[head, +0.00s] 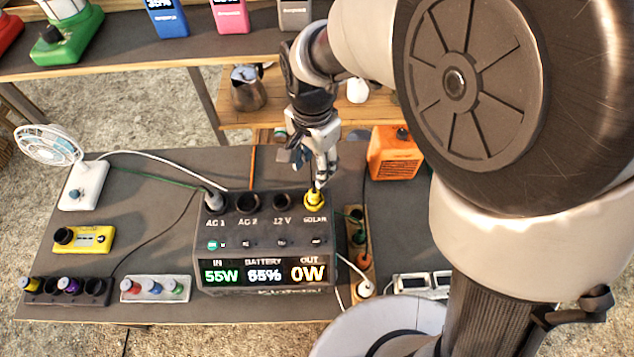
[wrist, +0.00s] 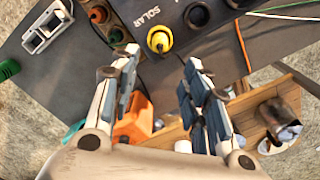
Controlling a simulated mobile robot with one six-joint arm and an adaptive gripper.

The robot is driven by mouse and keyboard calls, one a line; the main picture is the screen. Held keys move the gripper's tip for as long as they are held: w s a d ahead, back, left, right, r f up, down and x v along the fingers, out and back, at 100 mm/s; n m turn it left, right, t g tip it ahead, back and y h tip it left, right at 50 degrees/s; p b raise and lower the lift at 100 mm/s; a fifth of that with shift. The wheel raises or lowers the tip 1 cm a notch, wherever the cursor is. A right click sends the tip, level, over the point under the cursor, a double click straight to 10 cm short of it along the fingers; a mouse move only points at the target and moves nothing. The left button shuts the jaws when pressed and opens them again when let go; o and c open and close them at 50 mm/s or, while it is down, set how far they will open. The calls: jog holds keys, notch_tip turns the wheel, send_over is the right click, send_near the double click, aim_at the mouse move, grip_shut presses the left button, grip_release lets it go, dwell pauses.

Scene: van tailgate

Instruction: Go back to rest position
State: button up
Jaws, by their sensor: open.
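My gripper (head: 322,178) is above the far right part of the power station (head: 265,235), close over the yellow plug in the SOLAR socket (head: 314,199). In the wrist view my gripper (wrist: 160,62) is open, its two fingers apart, with nothing between them. The yellow plug (wrist: 159,40) shows just beyond the fingertips. The power station's display reads IN 55W, BATTERY about 65% and OUT 0W. A grey plug (head: 213,198) sits in the AC 1 socket. The AC 2 and 12 V sockets look empty.
A white fan (head: 80,185), a yellow box (head: 84,239) and small connector strips stand on the table's left. An orange box (head: 395,155) is behind on the right, near a socket strip (head: 362,262). A shelf (head: 130,50) with devices and a metal jug (head: 247,88) are at the back.

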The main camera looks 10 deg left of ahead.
dwell(0.4)
jog(key=s+d+r+n+t+b, duration=0.1)
jog(key=s+d+r+n+t, duration=0.15)
jog(key=d+r, duration=0.5)
jog(key=s+d+r+n+t+b, duration=0.1)
jog(key=s+d+r, duration=0.3)
jog(key=d, duration=0.7)
jog(key=s+d+n+t, duration=0.1)
jog(key=s+d+n, duration=0.1)
jog(key=s+d, duration=0.3)
jog(key=shift+s+d+b, duration=0.4)
jog(key=shift+s, duration=0.3)
jog(key=shift+r, duration=0.1)
